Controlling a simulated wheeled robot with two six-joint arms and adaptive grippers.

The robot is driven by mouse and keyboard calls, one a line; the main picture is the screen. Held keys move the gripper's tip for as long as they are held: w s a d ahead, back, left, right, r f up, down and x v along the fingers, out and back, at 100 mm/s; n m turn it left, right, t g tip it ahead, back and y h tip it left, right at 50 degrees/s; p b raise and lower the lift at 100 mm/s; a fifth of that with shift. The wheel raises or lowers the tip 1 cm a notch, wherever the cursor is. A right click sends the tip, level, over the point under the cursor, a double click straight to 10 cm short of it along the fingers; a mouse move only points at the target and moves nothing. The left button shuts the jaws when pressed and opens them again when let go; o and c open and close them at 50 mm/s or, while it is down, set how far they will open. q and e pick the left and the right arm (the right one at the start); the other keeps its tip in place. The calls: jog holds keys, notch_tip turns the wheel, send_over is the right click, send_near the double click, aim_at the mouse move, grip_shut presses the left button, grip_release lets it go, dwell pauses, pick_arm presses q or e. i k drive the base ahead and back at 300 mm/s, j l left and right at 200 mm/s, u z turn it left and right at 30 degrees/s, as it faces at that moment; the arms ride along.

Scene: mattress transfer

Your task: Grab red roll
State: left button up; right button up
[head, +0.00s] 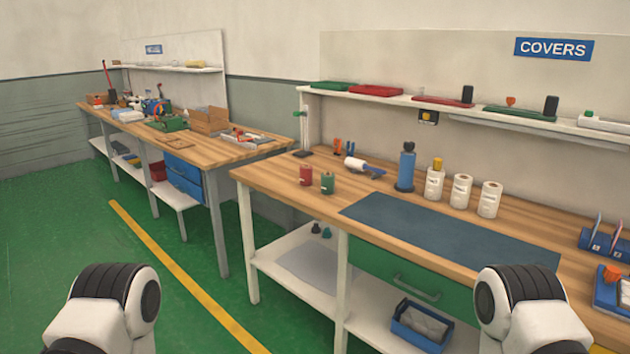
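A small red roll (306,176) stands upright on the near wooden workbench (275,178), close to its left front edge. A similar green roll (327,184) stands just to its right, with a small gap between them. Only rounded white and black links of my two arms show at the bottom left and bottom right of the head view. Both grippers are out of view, and neither arm is near the red roll.
A dark mat (450,232) covers the bench's front middle. A tape dispenser (360,166) lies behind the coloured rolls. Green floor (60,235) is clear at left.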

aim_at(305, 171)
jog(key=i+j+z, duration=0.1)
jog(key=z, duration=0.35)
jog(key=i+j+z, duration=0.2)
jog(key=z, duration=0.2)
